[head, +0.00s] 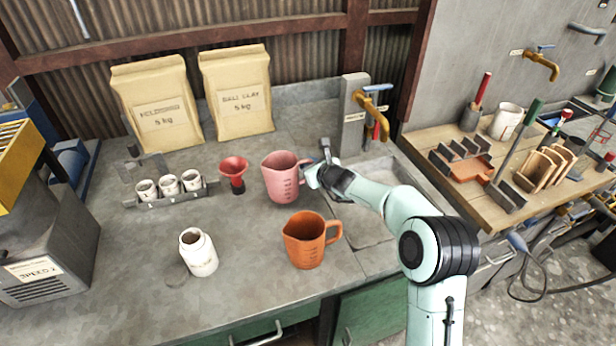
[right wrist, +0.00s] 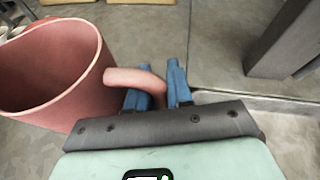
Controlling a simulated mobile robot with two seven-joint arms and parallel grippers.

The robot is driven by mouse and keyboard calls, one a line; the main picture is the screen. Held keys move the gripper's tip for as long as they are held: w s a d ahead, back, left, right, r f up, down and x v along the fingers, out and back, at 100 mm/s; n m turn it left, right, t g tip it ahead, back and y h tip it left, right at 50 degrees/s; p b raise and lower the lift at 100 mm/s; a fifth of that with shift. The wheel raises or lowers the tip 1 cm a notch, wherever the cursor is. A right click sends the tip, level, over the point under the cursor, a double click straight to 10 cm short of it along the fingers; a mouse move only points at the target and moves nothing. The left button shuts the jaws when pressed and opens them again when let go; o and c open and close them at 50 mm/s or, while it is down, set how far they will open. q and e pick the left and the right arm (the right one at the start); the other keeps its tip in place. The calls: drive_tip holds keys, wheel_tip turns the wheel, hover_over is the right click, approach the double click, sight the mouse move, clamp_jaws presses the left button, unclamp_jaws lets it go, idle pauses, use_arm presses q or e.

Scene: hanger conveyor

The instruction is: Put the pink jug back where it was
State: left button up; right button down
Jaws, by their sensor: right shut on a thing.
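The pink jug (head: 282,177) stands upright on or just above the grey worktop, between the red funnel and the sink; I cannot tell whether its base touches. My right gripper (head: 312,177) reaches it from the right and is shut on its handle. In the right wrist view the blue fingers of the right gripper (right wrist: 158,92) sit on either side of the handle of the pink jug (right wrist: 75,85). An orange jug (head: 305,240) stands upright nearer the front, below my right gripper. My left gripper is not in view.
A red funnel (head: 234,172) and a rack (head: 172,196) of white cups are left of the pink jug. A white jar (head: 198,252) stands in front. Two paper sacks (head: 160,100) are behind. A tap post (head: 352,115) and sink (head: 375,170) are right. The front-left worktop is mostly clear.

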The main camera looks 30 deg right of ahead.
drive_tip(key=shift+f, duration=1.5)
drive_tip(key=shift+b, duration=0.3)
drive_tip(key=shift+f, duration=0.2)
drive_tip(key=c, duration=1)
unclamp_jaws()
drive_tip(key=shift+r, duration=0.2)
drive_tip(key=shift+s+r, duration=0.15)
drive_tip(key=shift+s, duration=0.15)
drive_tip(key=b+v, duration=0.2)
drive_tip(key=v, duration=0.9)
drive_tip(key=shift+s, duration=0.2)
